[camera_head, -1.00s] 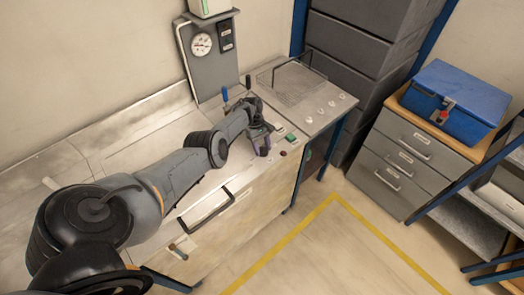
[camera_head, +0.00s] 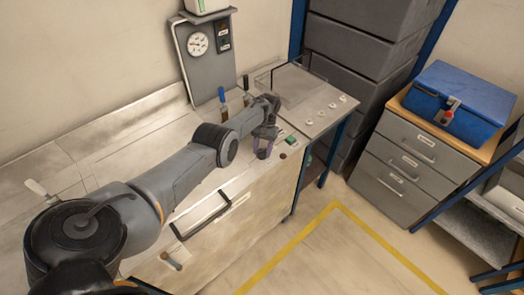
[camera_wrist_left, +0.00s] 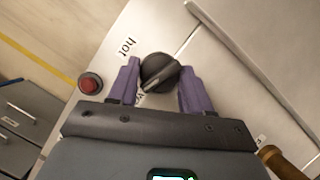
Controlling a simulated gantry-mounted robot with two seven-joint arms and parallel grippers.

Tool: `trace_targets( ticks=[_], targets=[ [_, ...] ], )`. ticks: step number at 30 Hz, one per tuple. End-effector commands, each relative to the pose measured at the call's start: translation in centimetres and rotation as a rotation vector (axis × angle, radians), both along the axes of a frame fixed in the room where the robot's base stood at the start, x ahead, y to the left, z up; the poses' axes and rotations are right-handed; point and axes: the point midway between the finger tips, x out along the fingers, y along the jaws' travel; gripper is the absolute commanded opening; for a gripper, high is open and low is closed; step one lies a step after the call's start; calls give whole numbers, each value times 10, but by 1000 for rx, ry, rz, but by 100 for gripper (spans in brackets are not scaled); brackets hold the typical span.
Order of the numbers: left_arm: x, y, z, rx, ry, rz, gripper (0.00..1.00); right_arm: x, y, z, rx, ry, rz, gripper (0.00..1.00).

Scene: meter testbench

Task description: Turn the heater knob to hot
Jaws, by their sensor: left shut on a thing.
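The heater knob (camera_wrist_left: 160,72) is a round black knob with a pale pointer line, on the light metal panel in the left wrist view. Its pointer line slants toward the lower left of that view. A label that seems to read "hot" (camera_wrist_left: 127,47) is printed on the panel above the left finger; another label below the knob is partly hidden. My left gripper (camera_wrist_left: 158,87) has its purple fingers on either side of the knob and is shut on it. In the head view my left gripper (camera_head: 264,152) is at the bench's front edge, hiding the knob. My right gripper is not seen.
A red button (camera_wrist_left: 90,83) is close to the left finger. A green button (camera_head: 291,140) is right of the gripper in the head view. A blue-handled lever (camera_head: 221,95) stands behind the forearm. A drawer handle (camera_head: 203,213) juts from the bench front.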

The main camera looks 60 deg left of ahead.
Motion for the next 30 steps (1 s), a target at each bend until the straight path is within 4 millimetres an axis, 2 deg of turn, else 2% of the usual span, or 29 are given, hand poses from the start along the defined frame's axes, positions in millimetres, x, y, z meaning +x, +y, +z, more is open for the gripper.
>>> trace_targets(
  ticks=[14, 30],
  targets=[
    [1, -3, 2, 1, 1, -453, 18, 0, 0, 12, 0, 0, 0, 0],
    [0, -6, 3, 1, 2, -959, 18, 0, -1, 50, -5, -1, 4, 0]
  ],
)
